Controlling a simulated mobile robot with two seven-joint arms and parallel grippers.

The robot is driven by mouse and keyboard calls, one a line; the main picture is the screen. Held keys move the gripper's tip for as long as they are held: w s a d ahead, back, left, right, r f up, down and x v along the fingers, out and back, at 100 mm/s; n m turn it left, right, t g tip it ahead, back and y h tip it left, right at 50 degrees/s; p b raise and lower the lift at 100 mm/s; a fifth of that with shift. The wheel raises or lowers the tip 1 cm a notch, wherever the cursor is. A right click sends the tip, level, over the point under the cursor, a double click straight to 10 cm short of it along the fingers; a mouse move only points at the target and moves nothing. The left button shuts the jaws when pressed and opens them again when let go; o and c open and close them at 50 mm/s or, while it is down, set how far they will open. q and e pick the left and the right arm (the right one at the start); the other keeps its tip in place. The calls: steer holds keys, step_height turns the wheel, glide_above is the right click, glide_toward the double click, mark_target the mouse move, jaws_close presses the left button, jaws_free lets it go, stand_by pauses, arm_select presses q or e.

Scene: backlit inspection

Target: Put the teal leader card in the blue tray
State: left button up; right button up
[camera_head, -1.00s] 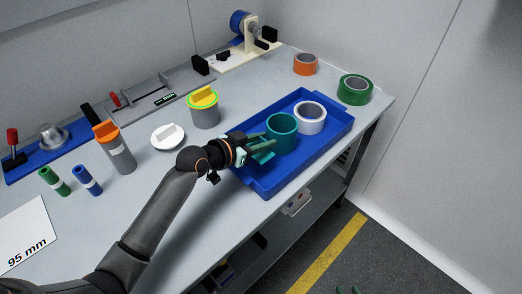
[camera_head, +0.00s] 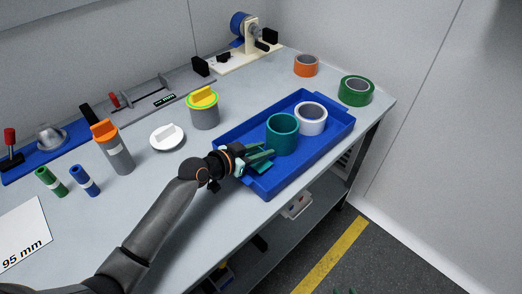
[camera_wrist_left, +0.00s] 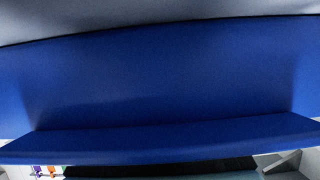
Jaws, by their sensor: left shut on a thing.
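The blue tray (camera_head: 232,137) lies on the bench near its front right edge. My left gripper (camera_head: 272,159) is over the near left part of the tray, shut on the teal leader card (camera_head: 262,168). The card shows as a small teal patch at the fingers and is partly hidden by them. Whether it touches the tray floor I cannot tell. The left wrist view is filled by the tray's blue surface (camera_wrist_left: 160,75). Two green tips at the bottom edge of the head view look like my right gripper (camera_head: 346,291); the rest of it is out of frame.
A teal tape roll (camera_head: 282,134) and a white tape roll (camera_head: 311,119) stand in the tray, just beyond my left gripper. An orange roll (camera_head: 306,66) and a green roll (camera_head: 356,91) stand behind it. A grey canister (camera_head: 204,113) and white disc (camera_head: 167,138) are left of the tray.

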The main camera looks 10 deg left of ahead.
arm_select(q)
steer(key=shift+s+f, duration=0.15)
steer(key=shift+f, duration=0.3)
steer(key=o, duration=1)
steer(key=shift+d+f, duration=0.1)
steer(key=shift+f, duration=0.1)
steer(key=shift+c, duration=0.2)
steer(key=shift+s, duration=0.1)
steer(key=shift+r+p, duration=0.35)
steer(key=shift+r, duration=0.3)
steer(key=v, duration=0.8)
steer(key=p+v, duration=0.1)
steer(key=v, duration=0.2)
steer(key=shift+s+a+r, duration=0.15)
steer(key=shift+a+r, duration=0.15)
steer(key=shift+r, duration=0.1)
